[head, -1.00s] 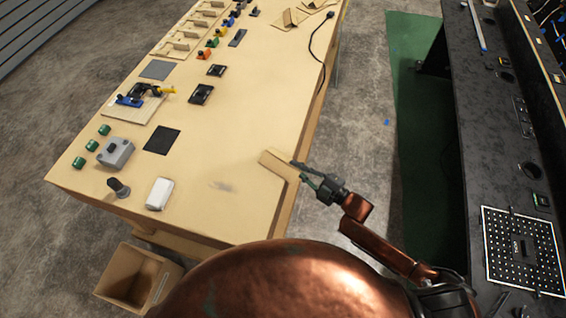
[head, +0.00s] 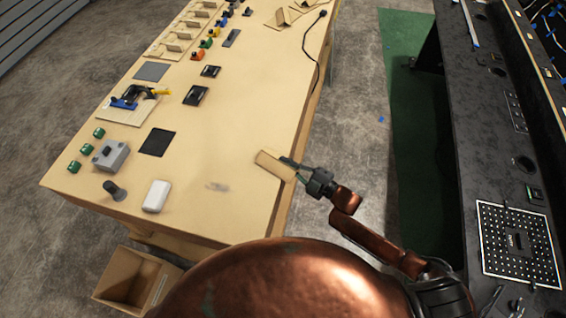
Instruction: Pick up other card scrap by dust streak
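The card scrap (head: 272,165) is a small tan piece near the right edge of the wooden table, right of the dust streak (head: 217,187), a faint grey smudge on the tabletop. My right gripper (head: 291,168) comes in from the right, with its dark fingers at the scrap's right end. One finger overlaps the scrap's upper right edge. At this size I cannot tell whether the fingers are closed on it or whether it is clear of the table. My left gripper is not in view.
A white block (head: 156,196), a dark knob (head: 115,191) and a black pad (head: 157,142) are left of the streak. More card pieces (head: 283,19) and a black cable (head: 318,55) lie at the far end. An open box (head: 125,287) stands below the near edge.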

